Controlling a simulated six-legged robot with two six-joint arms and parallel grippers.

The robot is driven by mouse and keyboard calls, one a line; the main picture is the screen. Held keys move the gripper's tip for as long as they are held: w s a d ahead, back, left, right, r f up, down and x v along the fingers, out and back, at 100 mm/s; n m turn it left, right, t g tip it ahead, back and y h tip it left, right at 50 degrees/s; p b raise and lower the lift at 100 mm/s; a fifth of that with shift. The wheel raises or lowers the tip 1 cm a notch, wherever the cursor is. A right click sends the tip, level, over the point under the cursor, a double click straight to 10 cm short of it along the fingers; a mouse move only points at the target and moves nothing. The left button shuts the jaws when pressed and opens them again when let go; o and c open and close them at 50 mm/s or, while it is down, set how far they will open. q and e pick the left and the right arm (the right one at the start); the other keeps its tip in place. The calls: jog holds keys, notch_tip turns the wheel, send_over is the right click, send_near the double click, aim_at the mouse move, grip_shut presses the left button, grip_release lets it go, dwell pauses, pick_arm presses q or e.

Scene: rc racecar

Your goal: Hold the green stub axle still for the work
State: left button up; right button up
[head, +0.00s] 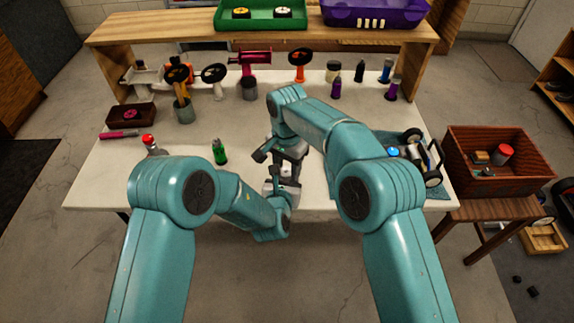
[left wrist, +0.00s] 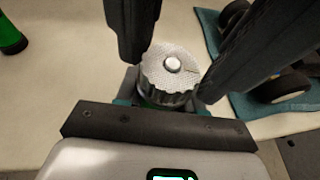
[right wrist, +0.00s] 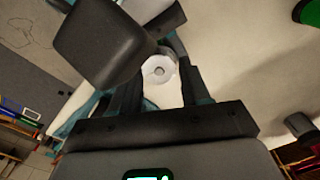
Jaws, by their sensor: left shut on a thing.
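My left gripper (left wrist: 180,62) has its dark fingers on either side of a silver knurled round part (left wrist: 172,85) with a pale stud at its centre. A little green shows at the base of this part; I take it for the green stub axle, mostly hidden by the fingers. In the head view my left gripper (head: 283,188) is low over the table's front middle. My right gripper (head: 284,152) is just beyond it. In the right wrist view a white ring-shaped end (right wrist: 158,70) sits between its fingers; whether they grip it cannot be told.
A green bottle (head: 219,152) stands left of the grippers. A partly built car (head: 408,150) lies on a blue mat at right. A brown crate (head: 500,183) is beside the table. Tools and bottles line the table's back under a wooden shelf (head: 150,30).

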jog(key=c, duration=0.6)
jog(key=shift+m, duration=0.8)
jog(key=o, duration=1.1)
